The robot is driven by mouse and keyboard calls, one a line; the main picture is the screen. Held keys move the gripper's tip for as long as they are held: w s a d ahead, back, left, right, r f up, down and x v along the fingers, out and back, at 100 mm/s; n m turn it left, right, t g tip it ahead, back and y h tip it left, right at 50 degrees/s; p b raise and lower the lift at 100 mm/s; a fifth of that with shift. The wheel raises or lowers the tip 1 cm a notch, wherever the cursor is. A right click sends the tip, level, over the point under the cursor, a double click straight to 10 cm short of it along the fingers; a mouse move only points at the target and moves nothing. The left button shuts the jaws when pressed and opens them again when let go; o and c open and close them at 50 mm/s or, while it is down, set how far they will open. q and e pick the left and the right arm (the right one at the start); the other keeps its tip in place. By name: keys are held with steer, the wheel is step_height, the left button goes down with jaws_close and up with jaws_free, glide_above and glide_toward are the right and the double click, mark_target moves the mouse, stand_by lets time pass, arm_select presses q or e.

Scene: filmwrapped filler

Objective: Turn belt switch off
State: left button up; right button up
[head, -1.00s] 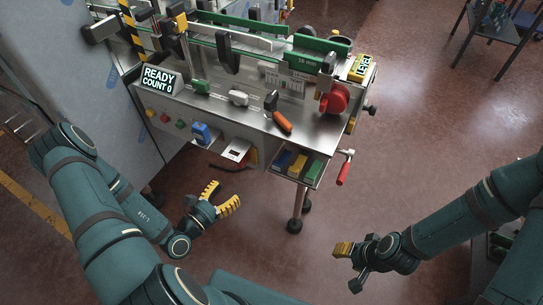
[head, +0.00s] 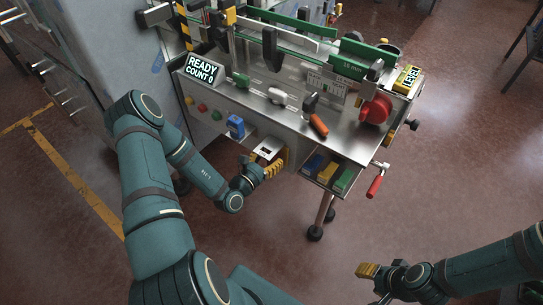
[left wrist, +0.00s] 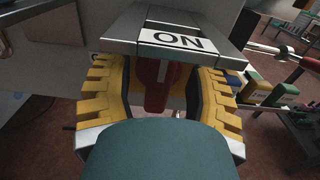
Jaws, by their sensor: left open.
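The belt switch has a red handle (left wrist: 157,85), seen in the left wrist view below a white plate (left wrist: 178,40) marked ON. The handle is between the two yellow-padded fingers of my left gripper (left wrist: 160,98), which is open with a gap on each side. In the head view my left gripper (head: 270,167) is at the front of the machine, just below the small plate (head: 267,149); the handle is hidden there. My right gripper (head: 374,284) is low in the head view, away from the machine, its fingers apart and empty, partly cut by the bottom edge.
The machine's display (head: 202,70) reads READY COUNT 0. A blue switch (head: 235,126) is left of my left gripper; a tray of coloured blocks (head: 326,172) and a red-handled crank (head: 375,186) are to the right. The floor in front is clear.

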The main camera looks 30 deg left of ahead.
arm_select(q)
steer(key=shift+w+d, duration=0.1)
steer(key=shift+w, duration=0.6)
jaws_close()
